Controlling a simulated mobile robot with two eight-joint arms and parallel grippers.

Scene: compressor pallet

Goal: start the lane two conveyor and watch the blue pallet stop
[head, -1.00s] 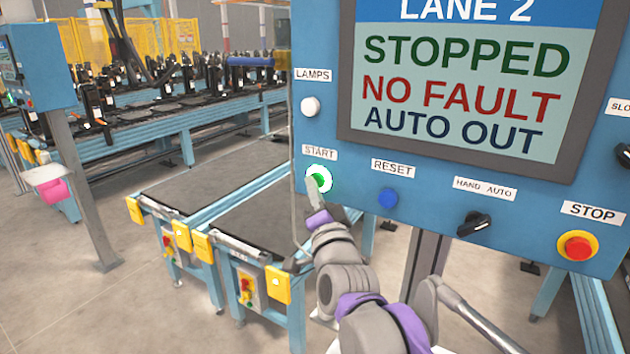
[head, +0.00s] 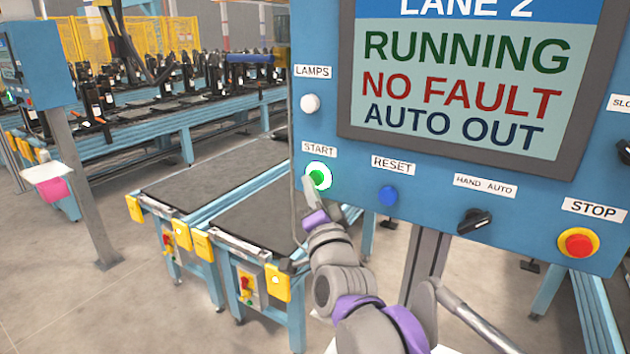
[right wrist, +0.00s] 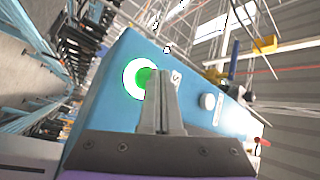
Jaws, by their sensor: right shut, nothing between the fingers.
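The blue lane 2 panel (head: 440,170) fills the right of the head view. Its screen (head: 455,85) reads RUNNING, NO FAULT, AUTO OUT. The green START button (head: 317,176) has a bright white ring. My right gripper (head: 309,190) is shut and empty, with its tips just below and left of the button. In the right wrist view, the closed fingers (right wrist: 162,85) stand beside the green button (right wrist: 143,78); I cannot tell whether they touch it. A blue object (head: 250,60), possibly the blue pallet, lies on the far line. My left gripper is out of view.
The panel also carries a blue RESET button (head: 388,196), a black HAND/AUTO switch (head: 474,221) and a red STOP button (head: 578,243). Two empty conveyor ends (head: 215,180) stand behind it. Another panel (head: 38,65) on a post stands at the left.

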